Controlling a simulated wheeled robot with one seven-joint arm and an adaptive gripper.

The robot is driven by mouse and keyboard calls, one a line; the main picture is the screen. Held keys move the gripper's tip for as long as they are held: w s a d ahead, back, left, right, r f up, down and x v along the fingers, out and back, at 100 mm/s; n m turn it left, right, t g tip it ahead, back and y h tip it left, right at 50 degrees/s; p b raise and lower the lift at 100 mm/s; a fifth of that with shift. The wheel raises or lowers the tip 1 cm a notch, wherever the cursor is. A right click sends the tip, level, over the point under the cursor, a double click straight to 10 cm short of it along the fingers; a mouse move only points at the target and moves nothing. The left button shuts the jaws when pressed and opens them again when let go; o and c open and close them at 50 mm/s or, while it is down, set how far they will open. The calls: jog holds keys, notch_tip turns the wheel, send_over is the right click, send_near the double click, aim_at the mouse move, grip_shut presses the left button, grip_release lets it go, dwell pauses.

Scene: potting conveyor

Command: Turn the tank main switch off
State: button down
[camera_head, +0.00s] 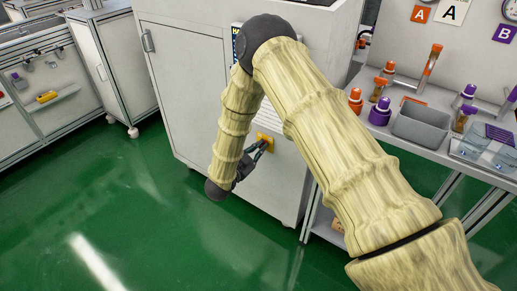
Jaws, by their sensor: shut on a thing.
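My gripper (258,146) is at the front of a large light-grey cabinet (187,75), low on its face. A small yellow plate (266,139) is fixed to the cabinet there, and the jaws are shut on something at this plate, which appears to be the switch. The gripper covers the switch, so its handle and position cannot be made out. My arm crosses in front of the cabinet and hides part of its upper face, including most of a blue panel (236,31).
To the right, a bench carries a grey bin (421,124), orange-capped and purple-capped bottles, and clear trays. A workbench with a yellow tool (47,96) stands at far left beside another grey cabinet (109,62). The green floor (130,215) in front is clear.

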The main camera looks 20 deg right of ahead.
jog(key=n+p, duration=0.6)
jog(key=n, duration=0.5)
jog(key=shift+a+p, duration=0.1)
jog(key=shift+p, duration=0.3)
jog(key=shift+f+n, duration=0.1)
jog(key=shift+n, duration=0.3)
jog(key=c, duration=1.6)
grip_release()
jog(key=shift+o, duration=0.2)
jog(key=v, duration=1.2)
